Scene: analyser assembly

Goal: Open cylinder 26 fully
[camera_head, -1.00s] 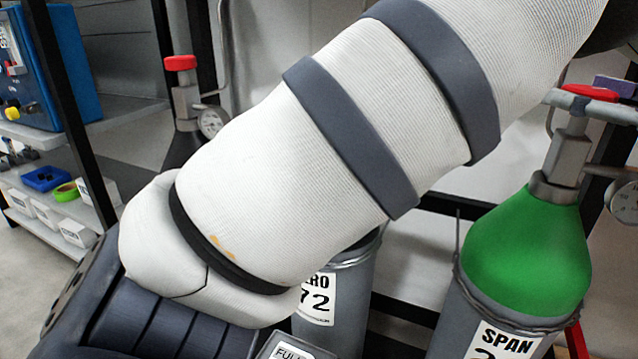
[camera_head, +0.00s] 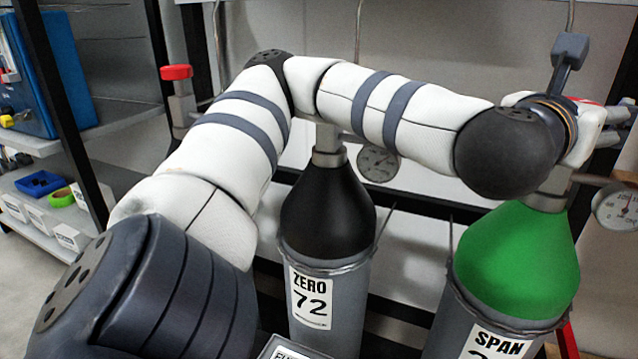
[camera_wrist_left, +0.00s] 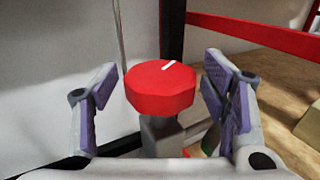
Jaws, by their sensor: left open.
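The cylinder with the green shoulder (camera_head: 515,262) stands at the right of the head view. Its label reads SPAN and a number starting with 2; the rest is cut off. Its red valve knob (camera_wrist_left: 160,88) shows in the left wrist view with a white mark on top; in the head view it is mostly hidden behind my left wrist. My left gripper (camera_head: 600,118) is at the valve. In the wrist view its two fingers with purple pads stand open on either side of the knob, with visible gaps. My right gripper is not in view.
A black-shouldered cylinder labelled ZERO 72 (camera_head: 326,215) stands left of the green one, with a pressure gauge (camera_head: 378,163) behind my arm. Another red-knobbed valve (camera_head: 177,73) is further left. A gauge (camera_head: 610,208) sits beside the green cylinder's valve. Shelves (camera_head: 40,215) stand at far left.

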